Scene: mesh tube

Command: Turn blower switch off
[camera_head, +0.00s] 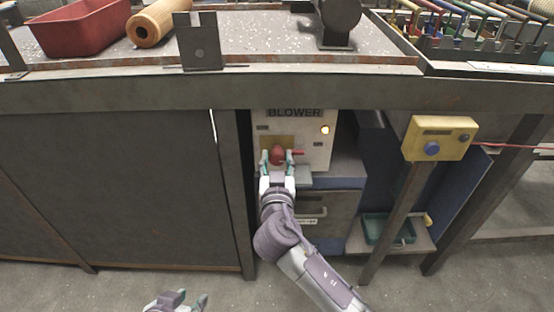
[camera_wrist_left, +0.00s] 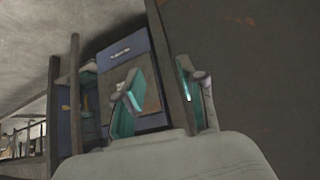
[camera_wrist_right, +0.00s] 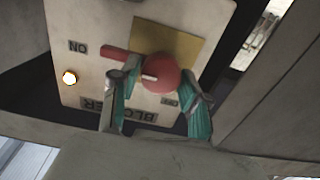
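The blower panel (camera_head: 318,150) is a pale box under the table, marked BLOWER. Its red rotary switch (camera_head: 277,154) has a round knob and a red lever that points right in the head view, towards the ON label in the right wrist view (camera_wrist_right: 78,47). A small lamp (camera_head: 325,130) glows yellow-white. My right gripper (camera_head: 277,160) is at the switch, one finger on each side of the knob (camera_wrist_right: 158,74); whether the fingers touch it is hard to tell. My left gripper (camera_head: 178,299) is low at the bottom edge, open and empty.
The table edge (camera_head: 200,93) overhangs the panel. A table leg (camera_head: 235,195) stands close left of it. A yellow button box (camera_head: 440,138) on a post stands at the right. A drawer unit (camera_head: 328,205) is below the panel. Floor in front is clear.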

